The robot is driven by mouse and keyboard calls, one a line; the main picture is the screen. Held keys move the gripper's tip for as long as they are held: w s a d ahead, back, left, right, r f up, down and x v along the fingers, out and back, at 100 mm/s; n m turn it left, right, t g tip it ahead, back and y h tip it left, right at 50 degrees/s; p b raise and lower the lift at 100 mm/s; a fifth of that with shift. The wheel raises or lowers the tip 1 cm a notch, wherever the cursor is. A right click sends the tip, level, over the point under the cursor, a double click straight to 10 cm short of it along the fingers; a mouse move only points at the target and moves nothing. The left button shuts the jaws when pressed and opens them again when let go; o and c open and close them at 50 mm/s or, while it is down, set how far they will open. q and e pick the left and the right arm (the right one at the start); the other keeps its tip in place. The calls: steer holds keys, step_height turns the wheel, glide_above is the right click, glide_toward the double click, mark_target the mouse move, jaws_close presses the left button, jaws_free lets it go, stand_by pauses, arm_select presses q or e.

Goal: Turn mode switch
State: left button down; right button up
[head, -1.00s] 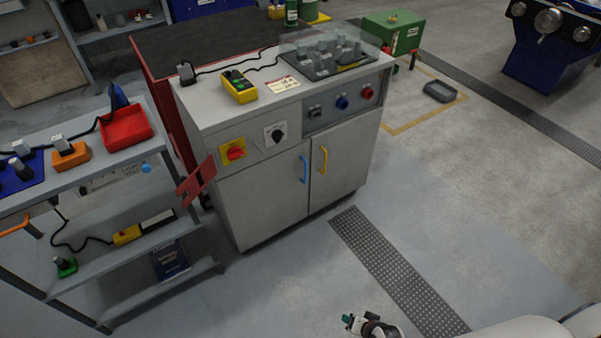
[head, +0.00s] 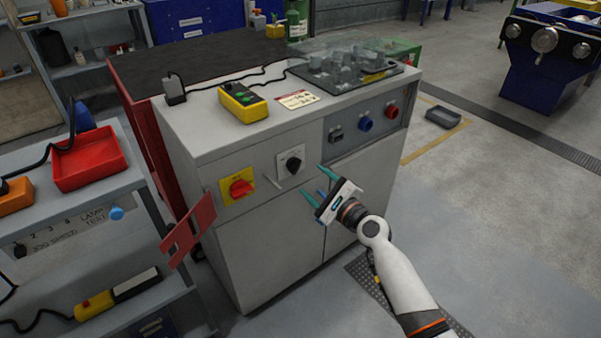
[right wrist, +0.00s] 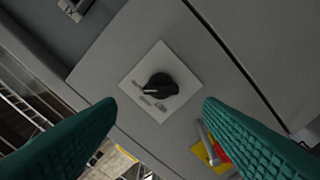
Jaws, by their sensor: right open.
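The mode switch (head: 292,163) is a black rotary knob on a white square plate on the upper front of the grey cabinet. In the right wrist view the mode switch (right wrist: 161,85) lies beyond the fingertips, roughly between them, with a light mark on the knob pointing to the left. My right gripper (head: 315,183) is open and empty, just to the right of and below the switch, apart from it. Its two teal fingers also show in the right wrist view (right wrist: 158,107). My left gripper is not in view.
A red rotary switch on a yellow plate (head: 238,188) sits left of the mode switch. Blue (head: 365,124) and red (head: 391,111) buttons are to the right. A yellow pendant box (head: 243,103) lies on the cabinet top. A red plate (head: 188,230) juts out at the left. A shelf with a red bin (head: 90,160) stands left.

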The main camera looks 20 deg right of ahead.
mark_target(298, 168)
steer(key=b+x, duration=0.1)
steer(key=x, duration=0.5)
steer(key=shift+f, duration=0.1)
steer(key=shift+w+a, duration=0.15)
steer(key=shift+w, duration=0.3)
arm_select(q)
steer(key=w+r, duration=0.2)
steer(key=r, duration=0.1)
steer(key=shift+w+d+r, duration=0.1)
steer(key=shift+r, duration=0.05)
arm_select(e)
steer(key=c, duration=1)
